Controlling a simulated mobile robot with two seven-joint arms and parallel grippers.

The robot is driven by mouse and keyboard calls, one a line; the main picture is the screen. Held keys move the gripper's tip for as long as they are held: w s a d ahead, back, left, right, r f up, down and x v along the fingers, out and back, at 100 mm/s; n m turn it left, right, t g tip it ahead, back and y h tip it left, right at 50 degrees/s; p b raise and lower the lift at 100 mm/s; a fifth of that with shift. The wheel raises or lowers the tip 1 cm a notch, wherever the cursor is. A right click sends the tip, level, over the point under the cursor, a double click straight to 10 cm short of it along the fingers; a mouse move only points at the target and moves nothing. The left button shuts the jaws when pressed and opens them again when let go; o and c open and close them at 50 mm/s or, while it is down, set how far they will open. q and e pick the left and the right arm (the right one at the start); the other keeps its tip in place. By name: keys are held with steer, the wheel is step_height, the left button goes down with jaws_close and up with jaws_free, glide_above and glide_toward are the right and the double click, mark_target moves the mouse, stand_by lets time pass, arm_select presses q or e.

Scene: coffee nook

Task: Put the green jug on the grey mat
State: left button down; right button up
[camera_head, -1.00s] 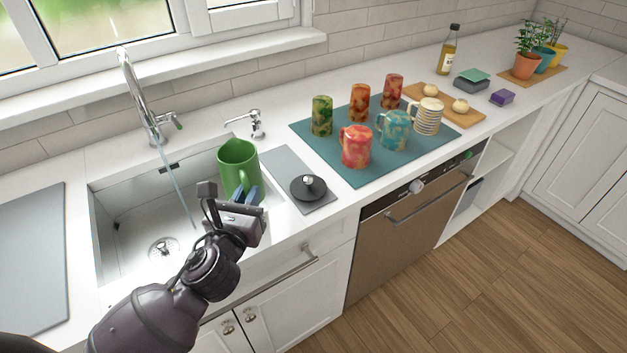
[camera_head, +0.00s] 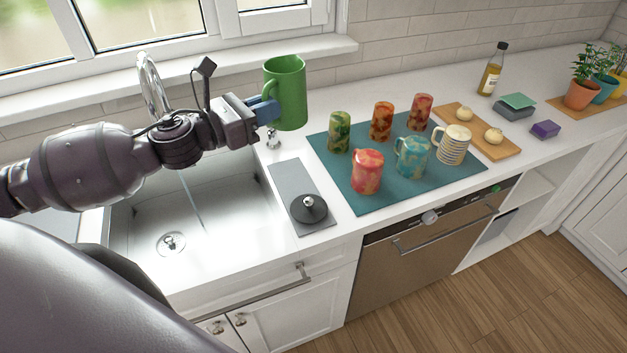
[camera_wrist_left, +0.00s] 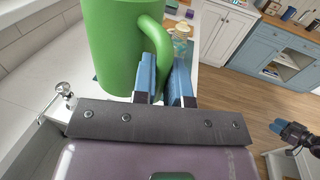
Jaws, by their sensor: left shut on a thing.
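The green jug (camera_head: 290,92) is upright in the air above the counter, behind and right of the sink. My left gripper (camera_head: 266,109) is shut on its handle. In the left wrist view the blue fingers (camera_wrist_left: 163,84) are on either side of the handle of the jug (camera_wrist_left: 112,45). A grey mat (camera_head: 287,182) lies between the sink and the teal mat, with a round black lid (camera_head: 309,209) on its front part. Another grey surface (camera_head: 66,226) left of the sink is mostly hidden by my arm. My right gripper (camera_wrist_left: 284,128) is small at the right of the left wrist view.
The sink (camera_head: 220,245) has its tap (camera_head: 150,85) running. A soap dispenser (camera_head: 272,138) stands behind the grey mat. The teal mat (camera_head: 385,194) holds several mugs and cups. A cutting board (camera_head: 509,149), bottle (camera_head: 491,72) and potted plants stand farther right.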

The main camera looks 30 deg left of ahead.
arm_select(q)
steer(key=shift+w+d+r+h, duration=0.1)
steer(key=shift+w+r+h, duration=0.25)
steer(key=shift+r, duration=0.15)
step_height(320, 180, down, 20)
steer(key=shift+s+r+b, duration=0.1)
steer(key=shift+r+b, duration=0.15)
steer(key=shift+b, duration=0.3)
arm_select(e)
steer(key=shift+w+d+f, duration=0.15)
steer(key=shift+w+f, duration=0.15)
steer(key=shift+s, duration=0.1)
arm_select(q)
steer(key=shift+f, duration=0.2)
steer(key=c, duration=1.1)
jaws_free()
steer(key=shift+c, duration=0.2)
arm_select(e)
steer(key=shift+s+f, duration=0.1)
steer(key=shift+f, duration=0.05)
